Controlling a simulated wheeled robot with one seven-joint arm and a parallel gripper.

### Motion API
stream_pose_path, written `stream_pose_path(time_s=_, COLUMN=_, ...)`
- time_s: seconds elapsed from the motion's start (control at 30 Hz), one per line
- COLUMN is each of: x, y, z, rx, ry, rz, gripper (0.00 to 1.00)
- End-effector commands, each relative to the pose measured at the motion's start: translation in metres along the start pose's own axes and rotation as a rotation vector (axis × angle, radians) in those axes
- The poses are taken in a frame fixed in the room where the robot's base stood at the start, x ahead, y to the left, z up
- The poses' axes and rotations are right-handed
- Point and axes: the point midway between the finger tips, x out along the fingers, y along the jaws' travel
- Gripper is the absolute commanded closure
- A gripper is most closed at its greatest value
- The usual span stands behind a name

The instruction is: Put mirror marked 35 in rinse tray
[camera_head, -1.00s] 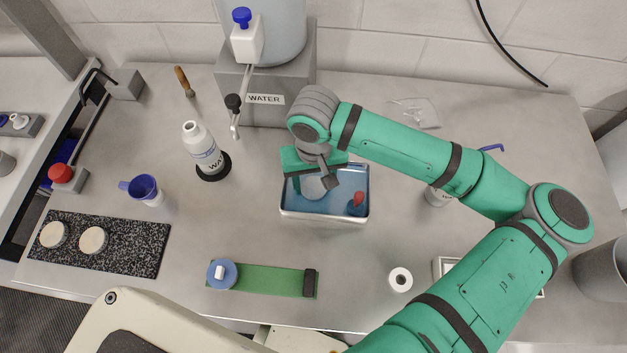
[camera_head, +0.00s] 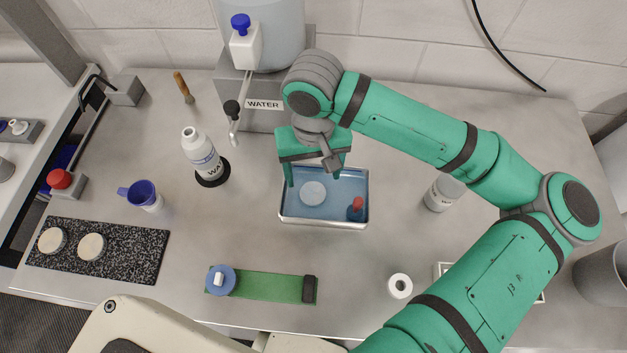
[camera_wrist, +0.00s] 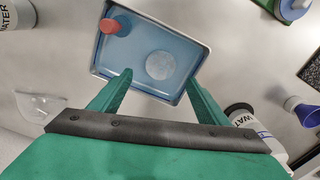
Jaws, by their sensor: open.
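A round pale disc, which looks like a mirror (camera_head: 313,193), lies in the blue-floored metal tray (camera_head: 322,222); no number on it can be read. In the wrist view the disc (camera_wrist: 160,65) lies flat on the floor of the tray (camera_wrist: 150,14), beyond my fingertips. My gripper (camera_head: 317,180) is above the back part of the tray, open and empty, and it also shows in the wrist view (camera_wrist: 158,82) with its fingers spread apart. A small red-topped object (camera_head: 356,204) is in the tray's right part. Two round pale discs (camera_head: 52,240) (camera_head: 91,247) rest on the black speckled mat (camera_head: 130,263).
A water tank with a tap (camera_head: 234,115) stands behind the tray. A water bottle (camera_head: 200,150) and blue jug (camera_head: 143,192) stand left. A green strip (camera_head: 268,287) with a blue round piece (camera_head: 221,280) lies in front. A white ring (camera_head: 400,286) lies right of it.

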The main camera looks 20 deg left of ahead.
Motion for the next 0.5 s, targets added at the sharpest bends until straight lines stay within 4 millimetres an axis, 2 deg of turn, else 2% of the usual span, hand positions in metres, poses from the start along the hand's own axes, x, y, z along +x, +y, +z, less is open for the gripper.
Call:
stream_pose_path(time_s=0.1, x=-0.02, y=0.0, z=-0.001, rx=0.0, ry=0.003, rz=0.0, gripper=0.31)
stream_pose_path(time_s=0.2, x=-0.033, y=0.0, z=-0.001, rx=0.001, ry=0.002, rz=0.0, gripper=0.31)
stream_pose_path(time_s=0.5, x=-0.044, y=0.0, z=0.0, rx=0.001, ry=0.0, rz=0.0, gripper=0.31)
